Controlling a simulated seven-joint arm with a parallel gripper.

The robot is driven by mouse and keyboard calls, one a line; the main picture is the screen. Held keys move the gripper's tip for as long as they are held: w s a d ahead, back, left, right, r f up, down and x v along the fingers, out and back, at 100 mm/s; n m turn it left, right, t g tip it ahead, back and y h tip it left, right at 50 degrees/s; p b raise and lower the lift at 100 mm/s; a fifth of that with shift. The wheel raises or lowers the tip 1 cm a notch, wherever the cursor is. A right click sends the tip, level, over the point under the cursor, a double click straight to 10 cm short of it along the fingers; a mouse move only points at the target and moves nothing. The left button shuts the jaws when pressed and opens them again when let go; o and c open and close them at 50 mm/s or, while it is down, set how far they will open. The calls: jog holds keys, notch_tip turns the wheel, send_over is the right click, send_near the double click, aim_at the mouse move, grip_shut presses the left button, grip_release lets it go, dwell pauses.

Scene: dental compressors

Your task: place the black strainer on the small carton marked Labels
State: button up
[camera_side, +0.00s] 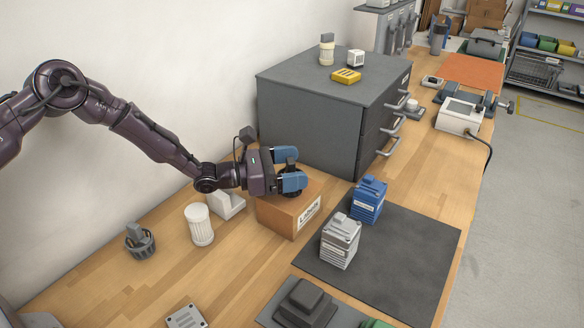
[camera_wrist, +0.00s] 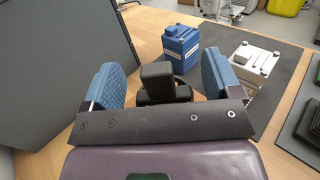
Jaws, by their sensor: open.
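The small cardboard carton marked Labels (camera_side: 291,215) stands on the wooden bench in front of the grey drawer cabinet. A black part that looks like the strainer (camera_side: 291,193) stands on the carton's top, partly hidden by a blue finger. My gripper (camera_side: 290,168) is open at the carton's top, with one blue finger on each side of the black part. In the wrist view the black part (camera_wrist: 158,78) stands upright between the fingers, with a gap on either side. Its lower part is hidden by my gripper's body.
A dark mat holds a blue canister (camera_side: 369,199) and a silver-white one (camera_side: 340,242). The grey drawer cabinet (camera_side: 310,116) rises close behind the carton. A white cylinder (camera_side: 200,225), a white block (camera_side: 227,205) and a dark grey strainer-like part (camera_side: 139,242) stand at left.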

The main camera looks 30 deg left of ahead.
aim_at(287, 168)
jog(key=v, duration=0.3)
jog(key=s+d+r+m+g+h, duration=0.1)
jog(key=s+d+r+m+g, duration=0.1)
jog(key=s+r+m, duration=0.3)
jog(key=d+r+m+g+h, duration=0.1)
jog(key=r+m+g, duration=0.1)
jog(key=r, duration=0.6)
jog(key=s+r+m+g+y, duration=0.3)
jog(key=s+r+m+g, duration=0.25)
jog(key=s+m, duration=0.4)
jog(key=s+a+r+m+t+y, duration=0.1)
jog(key=s+a+m+y, duration=0.4)
jog(key=s, duration=0.5)
jog(key=s+a+r+m+t+y, duration=0.1)
jog(key=s+a+r+m+y, duration=0.2)
jog(key=s+a, duration=0.7)
jog(key=s+m+y, duration=0.1)
jog(key=m+y, duration=0.1)
jog(key=y, duration=0.1)
jog(key=shift+s+r+y, duration=0.25)
jog(key=shift+r+y, duration=0.15)
